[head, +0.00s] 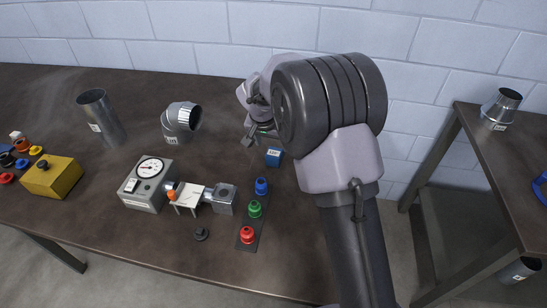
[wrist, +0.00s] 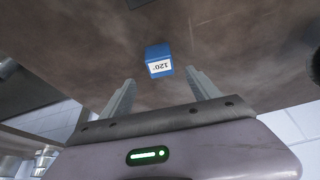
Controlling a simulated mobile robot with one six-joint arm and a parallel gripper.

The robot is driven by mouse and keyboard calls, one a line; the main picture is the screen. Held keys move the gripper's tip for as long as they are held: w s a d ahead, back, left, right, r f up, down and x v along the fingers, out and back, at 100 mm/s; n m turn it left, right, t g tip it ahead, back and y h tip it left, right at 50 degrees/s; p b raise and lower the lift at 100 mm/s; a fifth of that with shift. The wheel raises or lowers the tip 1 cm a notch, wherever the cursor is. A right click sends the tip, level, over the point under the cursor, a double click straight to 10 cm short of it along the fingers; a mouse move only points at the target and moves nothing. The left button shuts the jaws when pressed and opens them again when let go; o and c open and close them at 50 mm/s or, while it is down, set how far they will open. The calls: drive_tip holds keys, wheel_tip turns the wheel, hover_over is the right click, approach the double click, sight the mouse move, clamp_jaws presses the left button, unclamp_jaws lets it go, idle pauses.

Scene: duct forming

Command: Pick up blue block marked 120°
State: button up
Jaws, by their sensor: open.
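The blue block (head: 274,157) sits on the dark brown table, just below my arm's end in the head view. In the wrist view the blue block (wrist: 158,58) shows its white label reading 120°, upside down. My gripper (wrist: 160,88) is open, with one finger on each side of the view and the block beyond the fingertips, between their lines. In the head view my gripper (head: 256,138) is partly hidden by my own wrist, a little left of and above the block. Nothing is between the fingers.
A metal elbow duct (head: 180,122) and a straight duct (head: 97,115) stand to the left. A gauge box (head: 148,185) and a strip with blue, green and red buttons (head: 252,225) lie nearer the front. A second table (head: 490,150) stands at right.

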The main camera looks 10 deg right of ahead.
sight(275, 151)
drive_tip(key=b+x, duration=0.1)
drive_tip(key=x, duration=0.2)
drive_tip(key=b+x, duration=0.1)
drive_tip(key=x, duration=0.1)
drive_tip(key=b+x, duration=0.1)
drive_tip(key=x, duration=0.2)
drive_tip(key=shift+w+d+f, duration=0.1)
drive_tip(key=shift+w+f, duration=0.05)
drive_tip(key=shift+w, duration=0.25)
drive_tip(key=shift+s, duration=0.1)
drive_tip(key=shift+c, duration=0.9)
clamp_jaws()
